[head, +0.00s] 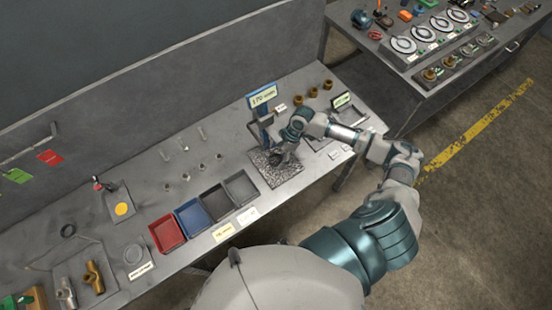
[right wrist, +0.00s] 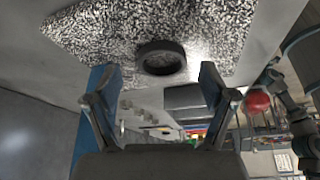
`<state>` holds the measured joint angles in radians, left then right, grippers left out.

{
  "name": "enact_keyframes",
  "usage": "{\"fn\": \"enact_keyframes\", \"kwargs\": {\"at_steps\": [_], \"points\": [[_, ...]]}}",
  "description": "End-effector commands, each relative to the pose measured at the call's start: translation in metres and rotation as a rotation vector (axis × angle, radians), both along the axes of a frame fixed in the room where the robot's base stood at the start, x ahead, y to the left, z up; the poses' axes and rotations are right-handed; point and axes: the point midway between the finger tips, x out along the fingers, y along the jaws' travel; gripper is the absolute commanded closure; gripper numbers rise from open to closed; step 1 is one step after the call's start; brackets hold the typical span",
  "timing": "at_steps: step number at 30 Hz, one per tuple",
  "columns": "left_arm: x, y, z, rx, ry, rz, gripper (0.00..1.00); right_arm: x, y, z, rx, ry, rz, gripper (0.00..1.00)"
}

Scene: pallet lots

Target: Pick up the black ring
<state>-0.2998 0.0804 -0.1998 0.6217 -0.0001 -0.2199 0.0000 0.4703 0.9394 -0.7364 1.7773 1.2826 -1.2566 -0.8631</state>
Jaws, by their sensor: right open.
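The black ring (right wrist: 161,57) lies on a black-and-white speckled mat (right wrist: 90,30) in the right wrist view. My right gripper (right wrist: 159,72) is open, with one finger on each side of the picture and the ring ahead, between the fingertips' lines. The fingers appear apart from the ring. In the head view my right gripper (head: 283,152) is low over the speckled mat (head: 290,174), and the ring there is mostly hidden or too small to make out clearly. My left gripper is not in view.
A blue stand with a sign (head: 262,96) rises just behind the mat. Red, blue and dark trays (head: 167,234) stand to the left. Another thin dark ring (head: 68,230) lies farther left. Several brass fittings (head: 313,92) stand at the back right.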

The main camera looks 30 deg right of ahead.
Motion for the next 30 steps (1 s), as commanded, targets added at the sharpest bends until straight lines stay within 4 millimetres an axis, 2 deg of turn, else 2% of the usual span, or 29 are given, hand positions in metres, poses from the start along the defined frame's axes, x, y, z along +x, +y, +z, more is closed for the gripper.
{"fn": "enact_keyframes", "kwargs": {"at_steps": [3,8,9,15,30], "points": [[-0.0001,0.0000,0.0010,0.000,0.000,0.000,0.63,-0.0009,0.0016,-0.0091,-0.002,0.005,-0.003,0.17],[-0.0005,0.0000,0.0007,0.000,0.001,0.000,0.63,-0.0009,0.0017,-0.0096,-0.002,0.004,-0.002,0.17],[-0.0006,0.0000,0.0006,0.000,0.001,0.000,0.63,-0.0009,0.0016,-0.0096,-0.002,0.004,-0.002,0.20],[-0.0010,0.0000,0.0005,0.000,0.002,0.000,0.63,-0.0009,0.0014,-0.0094,-0.002,0.004,-0.002,0.68],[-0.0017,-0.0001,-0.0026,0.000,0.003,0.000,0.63,-0.0035,0.0002,-0.0034,-0.003,0.004,-0.001,0.69]]}}
